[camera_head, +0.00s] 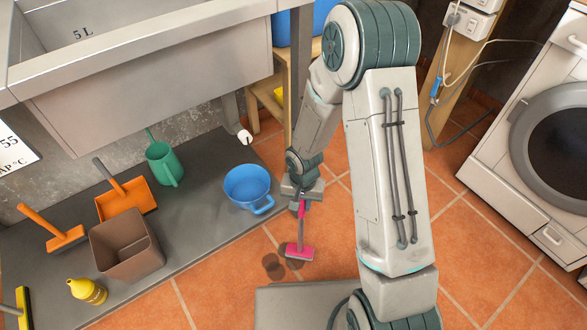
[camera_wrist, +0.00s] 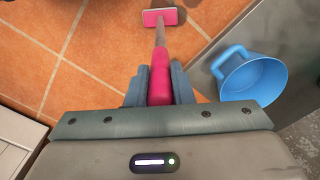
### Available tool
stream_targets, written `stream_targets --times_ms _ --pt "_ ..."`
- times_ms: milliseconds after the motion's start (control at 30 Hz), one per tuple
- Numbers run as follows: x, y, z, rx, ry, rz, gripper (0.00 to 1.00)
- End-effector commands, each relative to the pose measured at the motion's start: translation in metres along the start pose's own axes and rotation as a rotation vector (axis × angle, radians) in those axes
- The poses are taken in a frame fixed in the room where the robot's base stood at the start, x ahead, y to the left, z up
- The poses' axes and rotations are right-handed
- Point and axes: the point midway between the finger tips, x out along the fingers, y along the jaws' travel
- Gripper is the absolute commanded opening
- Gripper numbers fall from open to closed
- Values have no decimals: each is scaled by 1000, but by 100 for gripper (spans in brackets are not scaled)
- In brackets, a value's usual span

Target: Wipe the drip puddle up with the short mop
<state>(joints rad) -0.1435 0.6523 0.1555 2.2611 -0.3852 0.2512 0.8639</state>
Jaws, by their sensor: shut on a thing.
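The short mop has a pink grip (camera_wrist: 160,78), a greyish shaft and a flat pink head (camera_head: 299,251). My gripper (camera_head: 302,203) is shut on the grip, which shows between its two fingers in the wrist view (camera_wrist: 159,88). The mop head (camera_wrist: 160,16) is at the far end, low over the tiles. The drip puddle (camera_head: 272,265) shows as dark wet spots on the orange floor, left of the mop head and partly around it. I cannot tell whether the head touches the floor. The puddle is not clear in the wrist view.
A blue mug-like bucket (camera_head: 246,188) stands on the grey mat just left of my gripper. A washing machine (camera_head: 520,190) stands right.

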Motion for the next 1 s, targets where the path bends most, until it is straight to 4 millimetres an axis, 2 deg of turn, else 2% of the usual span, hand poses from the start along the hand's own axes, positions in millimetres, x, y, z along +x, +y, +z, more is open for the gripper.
stream_targets --times_ms 100,533,700,1000 --pt "-29 0 -1 2 5 -2 0" --pt "-73 0 0 3 1 1 0" --pt "-81 1 0 4 1 0 0" --pt "-80 1 0 4 1 0 0"
